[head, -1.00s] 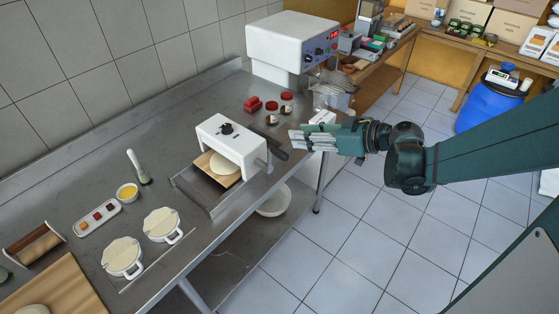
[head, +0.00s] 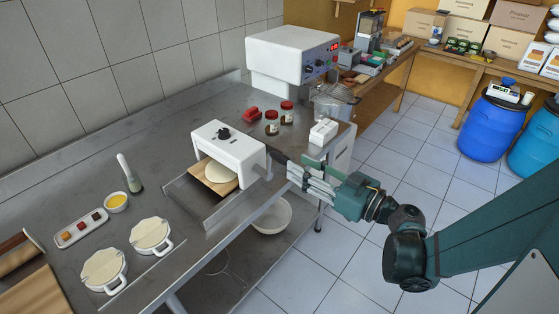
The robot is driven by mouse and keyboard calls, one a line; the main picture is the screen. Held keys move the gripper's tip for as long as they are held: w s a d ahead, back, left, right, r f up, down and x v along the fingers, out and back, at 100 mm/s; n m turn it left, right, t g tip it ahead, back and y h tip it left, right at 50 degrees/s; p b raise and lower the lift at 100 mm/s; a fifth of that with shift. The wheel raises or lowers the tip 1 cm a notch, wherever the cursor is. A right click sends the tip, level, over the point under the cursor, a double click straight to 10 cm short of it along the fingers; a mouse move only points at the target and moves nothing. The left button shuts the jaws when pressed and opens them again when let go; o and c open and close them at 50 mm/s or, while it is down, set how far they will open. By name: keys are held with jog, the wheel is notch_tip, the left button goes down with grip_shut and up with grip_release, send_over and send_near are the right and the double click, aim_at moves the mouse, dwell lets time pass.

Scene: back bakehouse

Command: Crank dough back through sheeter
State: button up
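The white dough sheeter (head: 230,150) stands on the steel bench, with a dark knob on top. A pale round of dough (head: 219,174) lies on a brown board (head: 208,187) at its front opening, partly under the housing. My gripper (head: 293,172) is at the bench's front edge, just right of the sheeter, fingers pointing left toward its crank side. The crank handle cannot be made out clearly behind and beside the fingers. Whether the fingers touch or grasp it, or how far they are open, I cannot tell.
Red-lidded jars (head: 271,122), a red object (head: 252,114) and a white box (head: 323,132) stand behind my gripper. A white bowl (head: 272,216) sits below.

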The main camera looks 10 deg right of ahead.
aim_at(272, 153)
jog(key=shift+s+a, duration=0.2)
jog(key=shift+a, duration=0.15)
jog(key=shift+w+a, duration=0.15)
jog(key=shift+b+x, duration=0.55)
jog(key=shift+x, duration=3.15)
jog(key=shift+c, duration=0.6)
grip_shut()
